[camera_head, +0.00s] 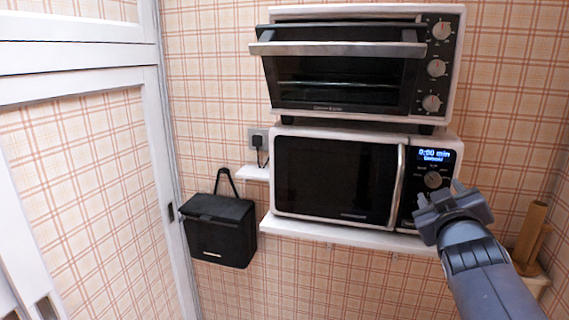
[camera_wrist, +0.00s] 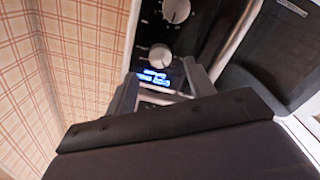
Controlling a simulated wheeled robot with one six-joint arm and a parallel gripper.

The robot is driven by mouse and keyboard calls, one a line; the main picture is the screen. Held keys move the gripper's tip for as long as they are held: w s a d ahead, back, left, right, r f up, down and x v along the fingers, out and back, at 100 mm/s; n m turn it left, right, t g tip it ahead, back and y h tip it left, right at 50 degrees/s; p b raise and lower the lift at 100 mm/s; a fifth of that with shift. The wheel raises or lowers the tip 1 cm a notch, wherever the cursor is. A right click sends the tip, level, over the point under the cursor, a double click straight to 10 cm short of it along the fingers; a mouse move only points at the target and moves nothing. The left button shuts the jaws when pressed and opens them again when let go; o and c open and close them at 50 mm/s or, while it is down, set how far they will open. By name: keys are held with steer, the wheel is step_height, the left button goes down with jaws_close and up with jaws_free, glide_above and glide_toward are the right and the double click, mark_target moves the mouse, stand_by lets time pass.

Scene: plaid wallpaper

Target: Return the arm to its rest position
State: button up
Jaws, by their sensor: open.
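My arm (camera_head: 485,275) reaches in from the lower right in the head view. My gripper (camera_head: 440,194) is open and empty in front of the microwave's control panel, just below its lit display. In the wrist view the two fingers of my gripper (camera_wrist: 160,90) stand apart, with the blue display (camera_wrist: 154,77) showing between them. The white microwave (camera_head: 335,178) has its door shut. I cannot tell whether the fingers touch the panel.
A toaster oven (camera_head: 345,62) stands above the microwave, its door tilted slightly open at the top. A white shelf (camera_head: 335,236) bears the microwave. A black box (camera_head: 218,230) hangs at the left near a white-framed door (camera_head: 158,130).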

steer(key=x, duration=0.4)
steer(key=shift+w+f+b, duration=0.1)
steer(key=shift+b, duration=0.2)
steer(key=shift+w+r+m+p, duration=0.15)
steer(key=shift+r+m+p, duration=0.1)
steer(key=shift+m+p, duration=0.25)
steer(key=shift+r+m+p, duration=0.1)
steer(key=shift+m+p, duration=0.9)
steer(key=shift+m, duration=0.2)
steer(key=m+p, duration=0.5)
steer(key=shift+p, duration=0.4)
steer(key=shift+s+f+m, duration=0.25)
steer(key=shift+s+m, duration=0.1)
steer(key=shift+m, duration=0.05)
steer(key=b, duration=0.1)
glide_toward(434, 182)
steer(key=shift+w+r, duration=0.1)
